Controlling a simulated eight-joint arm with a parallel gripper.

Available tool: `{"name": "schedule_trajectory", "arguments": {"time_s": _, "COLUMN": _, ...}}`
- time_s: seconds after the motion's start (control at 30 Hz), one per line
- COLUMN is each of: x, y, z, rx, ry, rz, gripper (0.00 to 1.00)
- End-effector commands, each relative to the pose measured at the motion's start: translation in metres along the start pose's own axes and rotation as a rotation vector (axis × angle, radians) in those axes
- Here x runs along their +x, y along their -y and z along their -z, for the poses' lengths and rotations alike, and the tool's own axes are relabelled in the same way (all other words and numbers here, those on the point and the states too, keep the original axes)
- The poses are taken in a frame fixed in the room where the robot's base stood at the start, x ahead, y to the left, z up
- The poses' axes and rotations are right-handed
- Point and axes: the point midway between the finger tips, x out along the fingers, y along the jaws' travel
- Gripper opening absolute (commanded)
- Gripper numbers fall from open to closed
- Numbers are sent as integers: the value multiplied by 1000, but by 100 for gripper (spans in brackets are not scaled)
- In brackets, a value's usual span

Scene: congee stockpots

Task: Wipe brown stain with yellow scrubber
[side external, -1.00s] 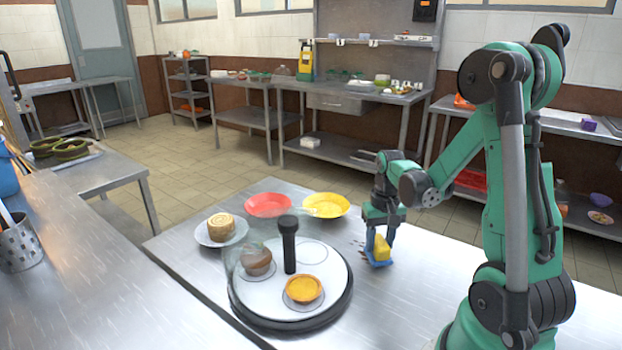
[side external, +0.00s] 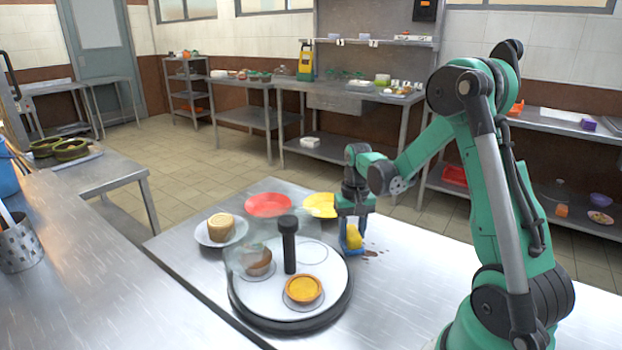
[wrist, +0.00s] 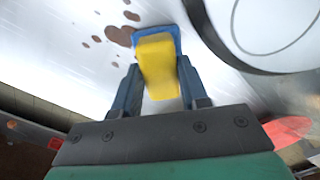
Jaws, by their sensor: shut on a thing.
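The yellow scrubber (side external: 354,237) has a blue underside and is held upright in my gripper (side external: 352,232), which is shut on it. In the wrist view the scrubber (wrist: 157,65) sits between the two blue fingers of my gripper (wrist: 158,85). The brown stain (side external: 372,252) is a group of splotches on the steel table, just right of the scrubber in the side view. In the wrist view the stain (wrist: 120,36) lies left of the scrubber, its largest blotch at the scrubber's edge. Whether the scrubber's blue underside touches the table is hard to tell.
A round turntable (side external: 335,300) with a black post (side external: 288,245) and pastries stands close left of the scrubber. A red plate (side external: 268,205), a yellow plate (side external: 320,205) and a white plate with a roll (side external: 221,228) are behind. The table's right side (side external: 440,270) is clear.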

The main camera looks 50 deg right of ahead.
Motion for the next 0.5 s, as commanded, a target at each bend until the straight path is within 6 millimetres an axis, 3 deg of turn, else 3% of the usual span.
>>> {"name": "schedule_trajectory", "arguments": {"time_s": 0.5, "x": 1, "y": -33, "z": -34, "rx": 2, "ry": 0, "rz": 0, "gripper": 0}}
